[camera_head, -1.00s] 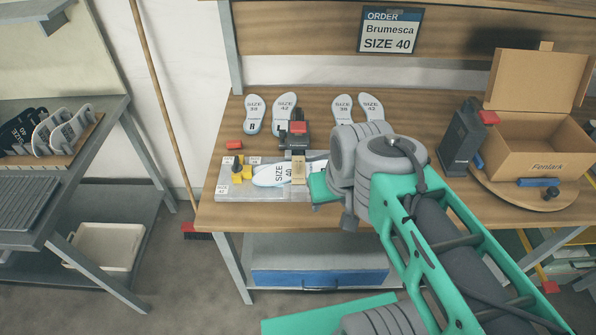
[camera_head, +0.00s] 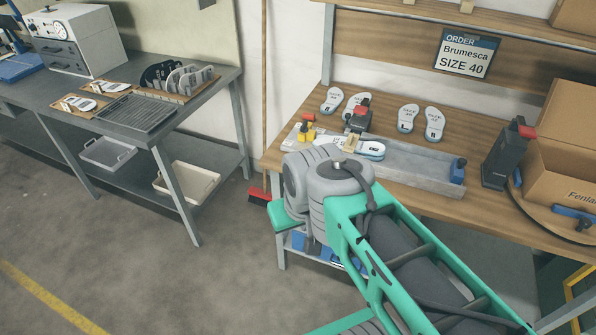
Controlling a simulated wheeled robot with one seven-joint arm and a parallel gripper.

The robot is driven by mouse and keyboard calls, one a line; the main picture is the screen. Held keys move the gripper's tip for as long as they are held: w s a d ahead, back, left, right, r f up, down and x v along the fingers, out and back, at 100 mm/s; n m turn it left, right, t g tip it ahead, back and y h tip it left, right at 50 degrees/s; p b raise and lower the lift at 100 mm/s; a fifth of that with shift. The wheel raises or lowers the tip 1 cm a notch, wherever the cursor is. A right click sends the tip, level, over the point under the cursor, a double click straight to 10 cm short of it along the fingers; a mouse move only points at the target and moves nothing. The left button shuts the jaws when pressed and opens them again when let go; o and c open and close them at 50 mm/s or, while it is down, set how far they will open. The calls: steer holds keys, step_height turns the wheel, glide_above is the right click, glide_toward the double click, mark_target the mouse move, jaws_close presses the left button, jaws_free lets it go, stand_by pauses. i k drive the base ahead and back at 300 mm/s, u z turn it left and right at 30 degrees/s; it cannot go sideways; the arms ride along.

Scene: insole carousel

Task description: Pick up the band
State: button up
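A small tan piece that looks like the band (camera_head: 351,143) sits on the grey fixture tray (camera_head: 415,168) on the wooden workbench. It appears to lie across the middle of white insoles (camera_head: 371,150), but at this size I cannot tell whether it wraps around them. A dark clamp with a red top stands just behind it. My arm reaches up from the bottom right, and its grey wrist joint is in front of the bench's near edge, overlapping the tray's front in the picture. My gripper's fingers are not visible; the wrist hides whatever lies beyond it.
Loose insoles (camera_head: 408,117) lie at the bench's back. A black-and-red tool (camera_head: 508,152) and an open cardboard box (camera_head: 565,165) stand at right. A left table (camera_head: 185,110) holds an insole rack. A broom (camera_head: 264,100) leans between. The floor at lower left is clear.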

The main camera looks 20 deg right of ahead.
mark_target(353, 139)
steer(key=u, duration=0.2)
steer(key=k, duration=0.45)
steer(key=u, duration=0.95)
steer(key=i, duration=1.45)
steer(key=z, duration=0.65)
steer(key=i, duration=0.7)
steer(key=z, duration=1.35)
steer(key=i, duration=0.65)
steer(key=z, duration=0.65)
